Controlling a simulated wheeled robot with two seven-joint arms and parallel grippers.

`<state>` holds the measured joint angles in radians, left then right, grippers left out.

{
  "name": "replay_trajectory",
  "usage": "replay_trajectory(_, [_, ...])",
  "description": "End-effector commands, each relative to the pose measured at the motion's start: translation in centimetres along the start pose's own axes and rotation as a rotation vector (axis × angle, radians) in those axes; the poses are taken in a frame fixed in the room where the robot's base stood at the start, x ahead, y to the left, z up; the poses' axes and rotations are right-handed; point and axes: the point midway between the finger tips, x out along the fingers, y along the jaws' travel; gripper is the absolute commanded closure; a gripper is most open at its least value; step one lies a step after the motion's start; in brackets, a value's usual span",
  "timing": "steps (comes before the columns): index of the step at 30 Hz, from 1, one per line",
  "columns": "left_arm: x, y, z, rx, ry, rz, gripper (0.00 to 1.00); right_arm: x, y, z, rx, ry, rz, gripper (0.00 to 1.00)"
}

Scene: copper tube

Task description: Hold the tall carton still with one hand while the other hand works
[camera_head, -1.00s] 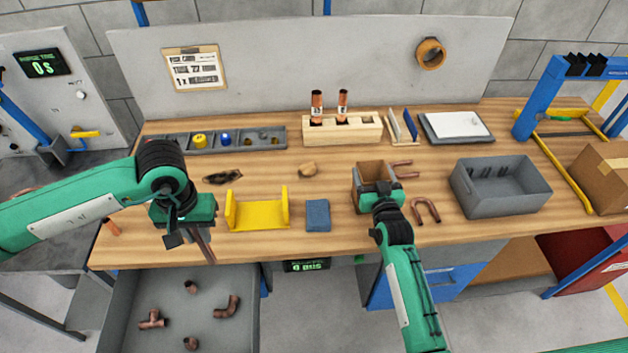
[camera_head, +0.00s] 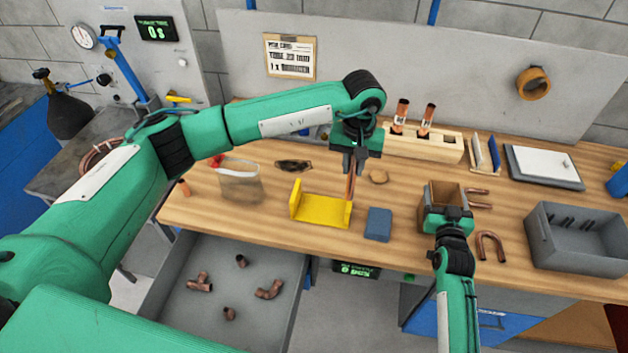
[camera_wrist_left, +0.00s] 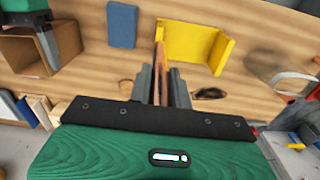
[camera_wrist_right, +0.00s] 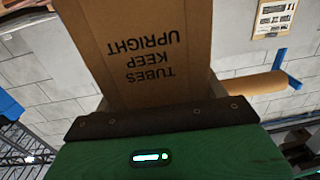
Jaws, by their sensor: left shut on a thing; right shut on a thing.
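The tall carton (camera_head: 431,192) stands open-topped on the bench, right of the blue block. My right gripper (camera_head: 446,212) is shut on its near side. In the right wrist view the carton wall (camera_wrist_right: 145,25) fills the space ahead, printed "TUBES KEEP UPRIGHT". My left gripper (camera_head: 351,170) is shut on a thin copper tube (camera_head: 350,190), which points down at the right end of the yellow cradle (camera_head: 318,212). The left wrist view shows the tube (camera_wrist_left: 160,62) between the fingers (camera_wrist_left: 161,90). I cannot tell whether the tube touches the cradle.
A wooden rack (camera_head: 440,148) holding two copper tubes stands behind. A blue block (camera_head: 379,223) lies between cradle and carton. Copper bends (camera_head: 490,247) and a grey bin (camera_head: 580,240) are to the right. An open drawer (camera_head: 215,325) with fittings juts out in front.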

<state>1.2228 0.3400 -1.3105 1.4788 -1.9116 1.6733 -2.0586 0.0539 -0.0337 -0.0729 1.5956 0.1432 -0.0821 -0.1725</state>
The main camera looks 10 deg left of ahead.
Motion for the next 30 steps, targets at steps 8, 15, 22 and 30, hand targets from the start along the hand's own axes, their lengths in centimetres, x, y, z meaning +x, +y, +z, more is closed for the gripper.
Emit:
replay_trajectory(8, [-2.2,8.5,-3.7,0.012,0.002,0.002,1.00,0.0,0.0,0.0,0.000,-0.001,0.000,0.51])
replay_trajectory(15, [-4.2,15.5,-5.0,0.022,0.001,0.001,1.00,0.0,0.0,0.1,0.000,-0.001,0.000,0.51])
replay_trajectory(22, [-6.0,21.1,-4.9,0.031,0.001,0.000,1.00,0.0,0.0,0.1,0.000,-0.001,0.000,0.51])
replay_trajectory(30, [-6.9,23.9,-4.4,0.035,0.001,0.000,1.00,0.0,0.0,0.1,0.000,-0.001,0.000,0.51])
